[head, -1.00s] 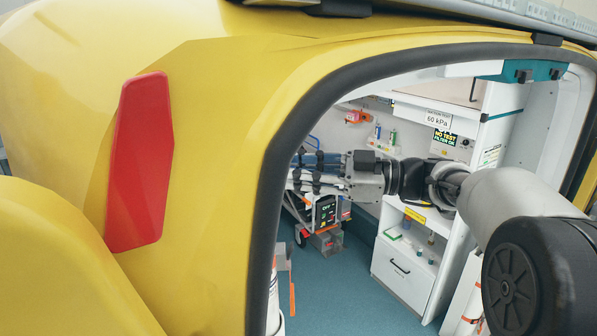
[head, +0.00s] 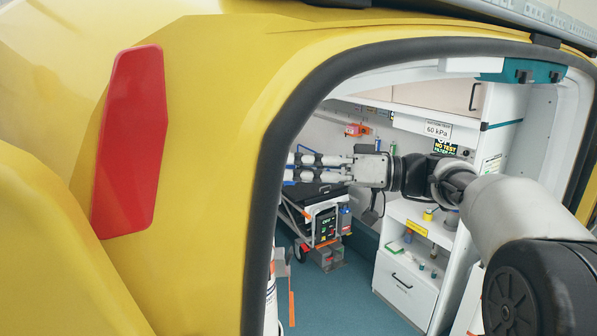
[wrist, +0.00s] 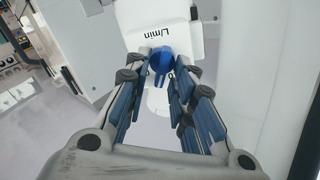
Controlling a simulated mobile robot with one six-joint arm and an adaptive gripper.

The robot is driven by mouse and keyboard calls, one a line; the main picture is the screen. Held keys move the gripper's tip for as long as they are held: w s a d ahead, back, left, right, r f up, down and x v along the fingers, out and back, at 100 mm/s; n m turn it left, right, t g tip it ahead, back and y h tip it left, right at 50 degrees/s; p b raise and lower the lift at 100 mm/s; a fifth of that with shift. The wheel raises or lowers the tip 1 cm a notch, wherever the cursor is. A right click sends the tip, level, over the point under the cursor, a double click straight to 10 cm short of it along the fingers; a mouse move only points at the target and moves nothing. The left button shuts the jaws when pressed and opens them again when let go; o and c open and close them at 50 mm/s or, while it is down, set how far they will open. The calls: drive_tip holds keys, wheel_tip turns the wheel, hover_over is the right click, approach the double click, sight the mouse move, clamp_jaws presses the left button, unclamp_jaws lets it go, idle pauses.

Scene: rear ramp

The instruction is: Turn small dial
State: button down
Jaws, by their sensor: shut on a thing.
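A small blue dial (wrist: 160,63) sits on a white panel marked "L/min" (wrist: 180,22) in the wrist view. My gripper (wrist: 160,58) is shut on the dial, with one finger on each side of it. The dial's blue pointer part shows between the fingers, and the finger sides cover part of the panel lettering. In the head view my gripper (head: 318,168) reaches left inside the vehicle. Its fingertips and the dial are hidden there behind the dark door edge.
The yellow vehicle body (head: 215,120) and black door seal (head: 265,190) frame the opening. The blue-green floor (head: 340,295) is partly clear.

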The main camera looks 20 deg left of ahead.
drive_tip(key=shift+w+f+m+p, duration=0.15)
drive_tip(key=shift+m+p, duration=0.2)
drive_tip(key=shift+m, duration=1.3)
drive_tip(key=shift+w+f+m+p, duration=0.1)
drive_tip(key=shift+m+p, duration=0.25)
drive_tip(key=shift+m, duration=1.3)
drive_tip(key=c, duration=1.7)
unclamp_jaws()
drive_tip(key=d, duration=0.4)
drive_tip(key=w+d, duration=0.1)
drive_tip(key=d, duration=0.3)
drive_tip(key=w+d, duration=0.1)
drive_tip(key=d, duration=0.3)
drive_tip(key=shift+a, duration=0.1)
